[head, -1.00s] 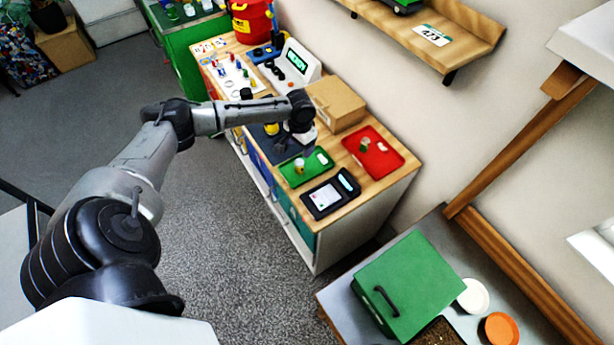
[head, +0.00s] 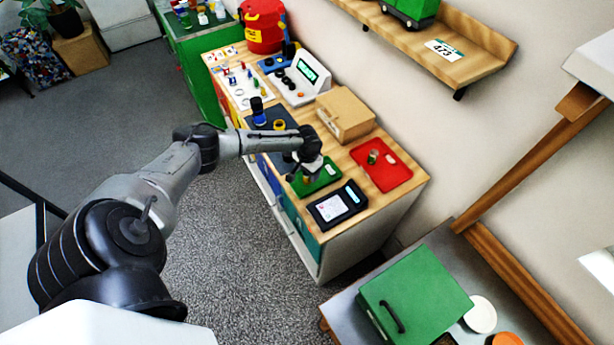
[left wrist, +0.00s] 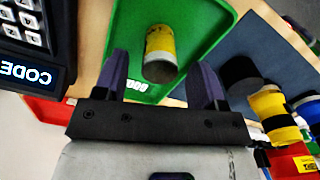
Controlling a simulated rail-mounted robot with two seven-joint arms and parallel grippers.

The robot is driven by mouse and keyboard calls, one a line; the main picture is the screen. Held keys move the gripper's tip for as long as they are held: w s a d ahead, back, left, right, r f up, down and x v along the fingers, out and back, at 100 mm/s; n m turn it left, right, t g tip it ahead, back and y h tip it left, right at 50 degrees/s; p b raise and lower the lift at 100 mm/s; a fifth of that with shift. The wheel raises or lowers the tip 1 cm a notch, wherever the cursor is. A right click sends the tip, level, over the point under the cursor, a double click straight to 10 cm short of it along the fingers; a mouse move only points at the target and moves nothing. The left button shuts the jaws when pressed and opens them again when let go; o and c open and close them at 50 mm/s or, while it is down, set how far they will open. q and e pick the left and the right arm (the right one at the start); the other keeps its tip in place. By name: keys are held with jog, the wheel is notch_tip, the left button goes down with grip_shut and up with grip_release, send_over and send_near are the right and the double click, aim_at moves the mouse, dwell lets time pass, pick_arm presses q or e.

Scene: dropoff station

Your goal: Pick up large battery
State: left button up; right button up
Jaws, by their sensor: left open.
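A yellow cylindrical battery with a grey end (left wrist: 160,55) is on the green tray (left wrist: 208,22) in the left wrist view. My left gripper (left wrist: 162,70) is open, one dark finger on each side of the battery; I cannot tell whether either touches it. In the head view my left gripper (head: 299,175) is over the green tray (head: 325,180) and mostly hides the battery. Another small cylinder (head: 373,157) stands on the red tray (head: 390,171). My right gripper is not in view.
A black keypad device (head: 337,205) lies right beside the green tray. A cardboard box (head: 345,114) stands behind it. A dark mat with a yellow and a blue item (head: 259,110) lies to the left. A wall shelf (head: 470,60) hangs above.

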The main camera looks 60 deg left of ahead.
aim_at(307, 178)
pick_arm(q)
notch_tip(307, 178, down, 3)
jog(key=shift+s+d+f, duration=0.1)
jog(key=shift+s+f, duration=0.05)
jog(key=shift+f, duration=0.3)
jog(key=shift+c, duration=0.5)
jog(key=c, duration=0.9)
jog(key=shift+r, duration=0.1)
jog(key=shift+c, duration=0.2)
